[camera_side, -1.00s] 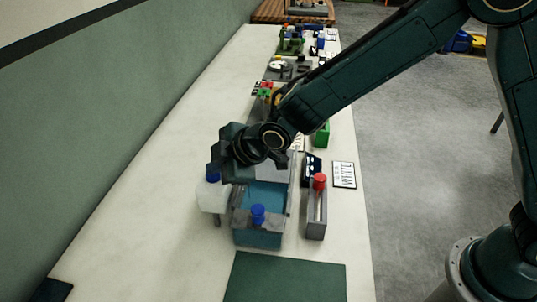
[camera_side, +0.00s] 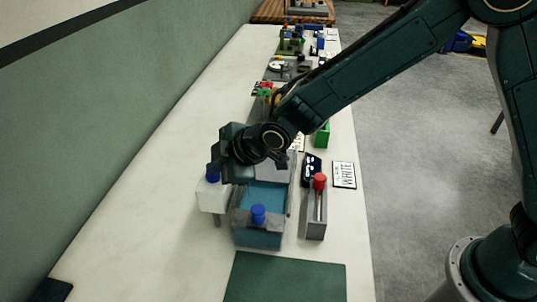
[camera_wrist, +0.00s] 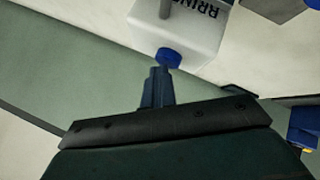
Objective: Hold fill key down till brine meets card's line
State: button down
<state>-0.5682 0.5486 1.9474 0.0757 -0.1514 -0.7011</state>
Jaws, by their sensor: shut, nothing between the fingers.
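A white box (camera_side: 211,196) lettered with what looks like BRINE stands left of the tank, with a blue round key (camera_side: 213,175) on it. In the wrist view the box (camera_wrist: 185,32) and the key (camera_wrist: 169,57) lie just past my fingertips. My gripper (camera_wrist: 158,72) is shut and empty, its tips at the key's edge; I cannot tell whether they touch it. The tank (camera_side: 257,238) holds blue liquid (camera_side: 266,196). A blue knob (camera_side: 258,212) sits at its near end. A white card (camera_side: 344,174) with dark lettering lies to the right. No level line can be made out.
A grey block with a red-topped lever (camera_side: 319,181) stands right of the tank, with a black card (camera_side: 312,169) behind it. A green mat (camera_side: 286,278) lies in front. More gear fills the far bench. A green wall (camera_side: 120,130) runs along the left.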

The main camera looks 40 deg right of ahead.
aim_at(218, 176)
jog(key=shift+r, duration=0.95)
jog(key=shift+r, duration=2.5)
